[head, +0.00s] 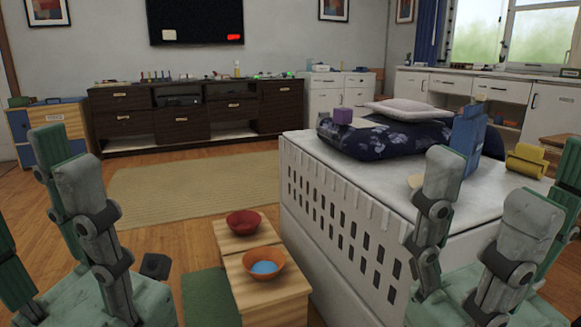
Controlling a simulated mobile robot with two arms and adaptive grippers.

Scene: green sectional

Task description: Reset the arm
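My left gripper (72,178) is at the left of the head view, low in the foreground. Its fingers stand upright and apart, with nothing between them. My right gripper (482,215) is at the lower right, in front of the white slatted crate-like unit (345,226). Its fingers are also upright and apart, with no object seen between them. The lower parts of both grippers run toward the bottom of the view.
A red bowl (243,223) and an orange bowl (264,267) sit on small wooden stands between my arms. Pillows (385,138), a purple cube (343,116) and a blue box (464,140) rest on the white unit. A rug (190,185) and open floor lie beyond.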

